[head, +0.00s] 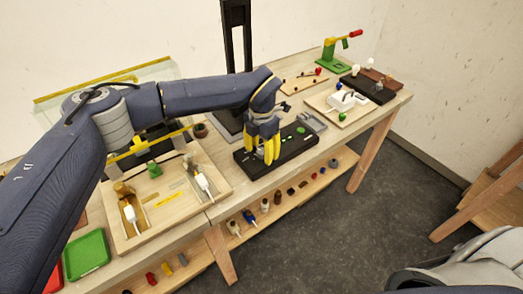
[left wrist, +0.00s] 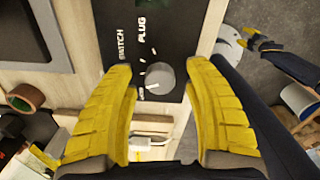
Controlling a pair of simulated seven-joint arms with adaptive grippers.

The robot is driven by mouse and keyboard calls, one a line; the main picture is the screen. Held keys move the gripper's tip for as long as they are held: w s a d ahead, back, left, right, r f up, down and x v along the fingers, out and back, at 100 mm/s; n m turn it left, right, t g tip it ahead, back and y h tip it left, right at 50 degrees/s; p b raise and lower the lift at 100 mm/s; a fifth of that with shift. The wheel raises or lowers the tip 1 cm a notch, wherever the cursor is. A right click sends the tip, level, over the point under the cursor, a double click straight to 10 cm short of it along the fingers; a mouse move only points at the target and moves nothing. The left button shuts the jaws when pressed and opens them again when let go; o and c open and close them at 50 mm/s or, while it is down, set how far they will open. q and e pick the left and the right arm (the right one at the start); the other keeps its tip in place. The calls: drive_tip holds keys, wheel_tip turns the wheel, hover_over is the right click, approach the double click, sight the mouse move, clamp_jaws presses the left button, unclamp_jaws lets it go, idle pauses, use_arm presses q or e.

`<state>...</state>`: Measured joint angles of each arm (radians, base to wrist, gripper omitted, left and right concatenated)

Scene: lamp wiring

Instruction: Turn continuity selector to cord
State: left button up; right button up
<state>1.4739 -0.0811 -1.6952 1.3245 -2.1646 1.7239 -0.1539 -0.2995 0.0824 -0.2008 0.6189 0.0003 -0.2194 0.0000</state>
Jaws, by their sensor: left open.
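The continuity selector is a round grey knob (left wrist: 160,77) on a black panel (left wrist: 118,50), with white marks around it. The words SWITCH and PLUG are readable; a smaller label by the knob is not. I cannot tell which label the knob points to. In the head view the black panel (head: 304,151) lies on the bench under my left gripper (head: 266,158). My left gripper (left wrist: 163,115) is open and empty, its yellow fingers on either side of the knob's place in the picture. Whether they touch it I cannot tell. My right gripper (left wrist: 258,42) shows small at the upper right.
A wooden tray (head: 150,236) with lamp parts lies left of the panel. Another light tray (head: 325,107) and a green clamp-like tool (head: 330,55) stand to the right. A green bin (head: 87,254) is at the left. Small parts line the lower shelf (head: 270,222).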

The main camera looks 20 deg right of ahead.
sight(262, 151)
use_arm(q)
wheel_tip(262, 151, up, 12)
idle(0.6)
idle(0.4)
